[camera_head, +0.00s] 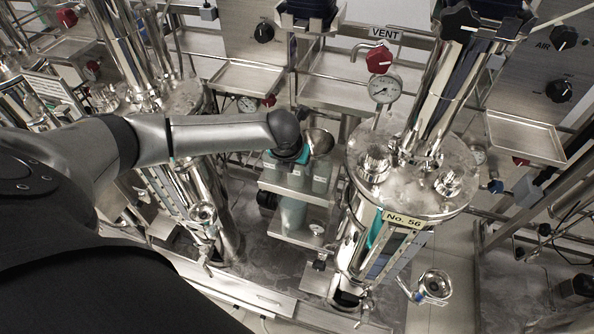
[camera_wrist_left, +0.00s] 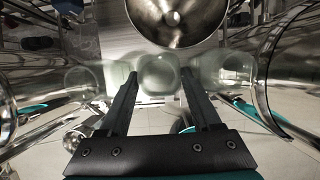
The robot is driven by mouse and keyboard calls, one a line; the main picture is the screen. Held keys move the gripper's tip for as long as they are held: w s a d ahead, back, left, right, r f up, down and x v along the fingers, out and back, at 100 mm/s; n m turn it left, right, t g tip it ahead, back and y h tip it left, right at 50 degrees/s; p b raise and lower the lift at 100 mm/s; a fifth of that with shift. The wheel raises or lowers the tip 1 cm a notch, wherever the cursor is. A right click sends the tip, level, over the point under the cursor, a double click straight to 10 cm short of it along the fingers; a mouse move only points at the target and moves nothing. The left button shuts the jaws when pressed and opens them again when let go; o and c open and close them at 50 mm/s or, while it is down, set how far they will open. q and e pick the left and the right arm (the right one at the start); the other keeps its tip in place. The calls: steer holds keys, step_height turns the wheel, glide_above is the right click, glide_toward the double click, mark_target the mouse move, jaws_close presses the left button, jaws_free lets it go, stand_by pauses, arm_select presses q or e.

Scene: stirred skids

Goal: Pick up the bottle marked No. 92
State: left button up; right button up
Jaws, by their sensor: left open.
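Several pale translucent bottles (camera_head: 297,174) stand in a row on a small steel shelf (camera_head: 293,190) in the head view. No number can be read on them, so I cannot tell which is No. 92. My left arm reaches in from the left, and its wrist is right above this row; it hides the fingers there. In the left wrist view my left gripper (camera_wrist_left: 158,76) is open. A rounded translucent bottle (camera_wrist_left: 158,66) shows between and beyond its two fingers. Contact cannot be told. Other bottles flank it at left and right (camera_wrist_left: 233,66).
A steel funnel or bowl (camera_wrist_left: 178,14) is close beyond the fingers; it also shows beside my wrist (camera_head: 320,141). A steel vessel (camera_head: 415,170) tagged No. 56 stands right of the shelf, another vessel left. A gauge (camera_head: 384,88) and red knob (camera_head: 379,60) are behind.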

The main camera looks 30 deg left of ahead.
arm_select(q)
steer(key=shift+w+a+f, duration=0.1)
steer(key=shift+w+f, duration=0.15)
steer(key=shift+f, duration=0.3)
steer(key=shift+c, duration=0.3)
steer(key=c, duration=0.9)
steer(key=shift+r, duration=0.1)
steer(key=shift+c, duration=0.2)
